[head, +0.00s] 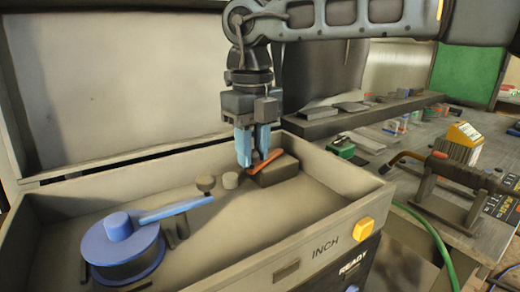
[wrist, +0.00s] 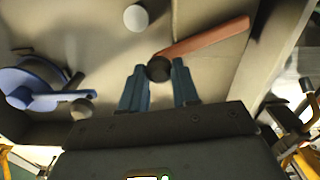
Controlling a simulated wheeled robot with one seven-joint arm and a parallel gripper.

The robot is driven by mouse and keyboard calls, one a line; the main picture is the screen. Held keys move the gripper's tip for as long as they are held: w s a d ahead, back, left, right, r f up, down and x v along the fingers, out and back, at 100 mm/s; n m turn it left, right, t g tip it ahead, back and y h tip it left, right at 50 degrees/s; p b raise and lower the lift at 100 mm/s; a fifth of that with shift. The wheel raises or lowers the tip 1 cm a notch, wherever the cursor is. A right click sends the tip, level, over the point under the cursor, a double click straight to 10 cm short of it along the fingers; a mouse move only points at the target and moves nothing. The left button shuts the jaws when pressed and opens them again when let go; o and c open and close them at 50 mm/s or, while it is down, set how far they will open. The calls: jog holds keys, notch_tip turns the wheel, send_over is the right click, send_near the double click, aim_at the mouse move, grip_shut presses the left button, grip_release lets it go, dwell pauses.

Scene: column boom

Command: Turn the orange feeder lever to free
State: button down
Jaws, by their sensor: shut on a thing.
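The orange feeder lever (head: 267,159) shows beside a dark block in the tray of the machine. In the wrist view the orange lever (wrist: 205,39) runs up and right from a dark round knob (wrist: 158,68) at its near end. My gripper (head: 247,160) points down with its blue fingers at the lever's left end. In the wrist view my gripper (wrist: 158,72) has one finger on each side of the knob and is shut on it. The fingers partly hide that end in the head view.
A blue reel (head: 120,245) with a blue arm (head: 172,211) is at the tray's left. A yellow button (head: 363,228) sits on the front wall beside the word INCH. The tray's middle floor is clear.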

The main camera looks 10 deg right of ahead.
jog(key=shift+w+a+m, duration=0.2)
jog(key=shift+m, duration=0.1)
dwell(0.4)
jog(key=c, duration=0.8)
grip_release()
jog(key=shift+r, duration=0.15)
notch_tip(320, 180, up, 8)
jog(key=shift+f, duration=0.2)
